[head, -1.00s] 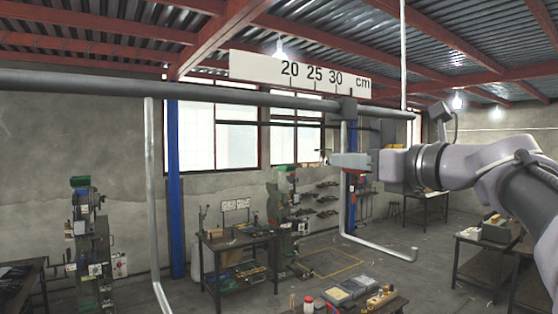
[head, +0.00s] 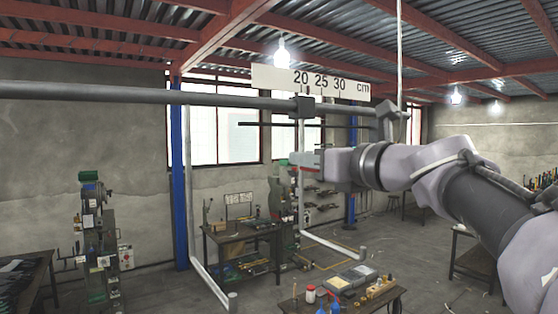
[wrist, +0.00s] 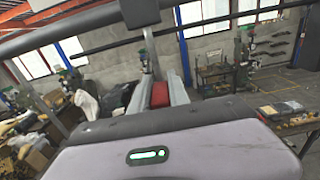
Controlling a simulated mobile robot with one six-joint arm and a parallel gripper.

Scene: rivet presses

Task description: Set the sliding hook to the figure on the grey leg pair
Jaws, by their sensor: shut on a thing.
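The sliding hook's dark block (head: 302,107) sits on the grey rail (head: 230,102), by the 20 mark of the white cm scale (head: 315,83). Its pale rod (head: 301,205) hangs down and bends into a foot (head: 340,247) pointing toward the right front. My gripper (head: 303,161) is shut on this rod below the block. In the wrist view, the block (wrist: 139,12) is at the top, and the rod (wrist: 147,55) runs down to my gripper (wrist: 160,85), with red between its fingers. I cannot make out a grey leg pair or its figure.
A second pale hanging rod (head: 190,190) with a bent foot (head: 232,300) is at the left of the rail. A dark workbench (head: 235,233) stands below, a table with boxes and bottles (head: 345,292) in front. A green-topped press (head: 98,235) stands left.

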